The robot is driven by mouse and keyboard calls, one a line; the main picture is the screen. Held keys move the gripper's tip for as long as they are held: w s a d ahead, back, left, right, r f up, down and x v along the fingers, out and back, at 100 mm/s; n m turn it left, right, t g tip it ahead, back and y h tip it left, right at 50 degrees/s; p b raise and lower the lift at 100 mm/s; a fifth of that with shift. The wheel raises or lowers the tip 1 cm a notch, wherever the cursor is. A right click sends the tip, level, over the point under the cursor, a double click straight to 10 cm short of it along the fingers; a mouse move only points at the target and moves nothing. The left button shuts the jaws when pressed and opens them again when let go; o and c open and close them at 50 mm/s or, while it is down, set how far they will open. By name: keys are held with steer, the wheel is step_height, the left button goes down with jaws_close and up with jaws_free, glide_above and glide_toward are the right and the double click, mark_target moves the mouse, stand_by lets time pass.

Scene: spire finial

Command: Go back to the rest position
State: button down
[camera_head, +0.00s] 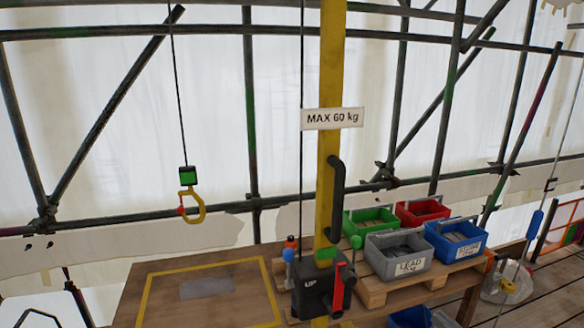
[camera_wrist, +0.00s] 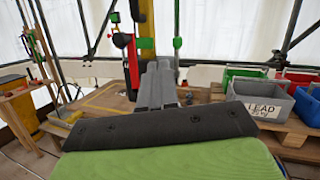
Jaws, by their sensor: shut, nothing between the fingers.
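My gripper (camera_wrist: 160,82) shows in the wrist view. Its two grey fingers are together and nothing is between them. They point toward the black hoist control box (camera_head: 325,290) with its red lever, which stands on the yellow post (camera_head: 328,180). I cannot tell how far the fingertips are from the box. The gripper does not show in the head view.
A yellow hook (camera_head: 192,206) hangs at left above a wooden board with a yellow outline (camera_head: 255,262). A pallet (camera_head: 375,291) at right holds a grey LEAD crate (camera_head: 398,265) and green, red and blue crates. Scaffold tubes stand behind.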

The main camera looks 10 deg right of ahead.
steer(key=a+f+n+g+b, duration=0.1)
steer(key=a+f+n+g, duration=0.3)
steer(key=a+n+g, duration=0.6)
steer(key=a+f+n+g+b, duration=0.1)
steer(key=a+f+n+g, duration=0.3)
steer(key=a+n+g, duration=0.65)
steer(key=s+a+r+n+t+h+b, duration=0.1)
steer(key=s+a+r+n+t+h, duration=0.2)
steer(key=s+r+n, duration=0.2)
steer(key=s+a+r+n+t+h+b, duration=0.1)
steer(key=s+a+r+n+t+h, duration=0.2)
steer(key=s, duration=0.6)
step_height(320, 180, up, 2)
steer(key=shift+s+a+r+n+h+b, duration=0.25)
steer(key=shift+a+n+h, duration=0.35)
steer(key=shift+n, duration=0.35)
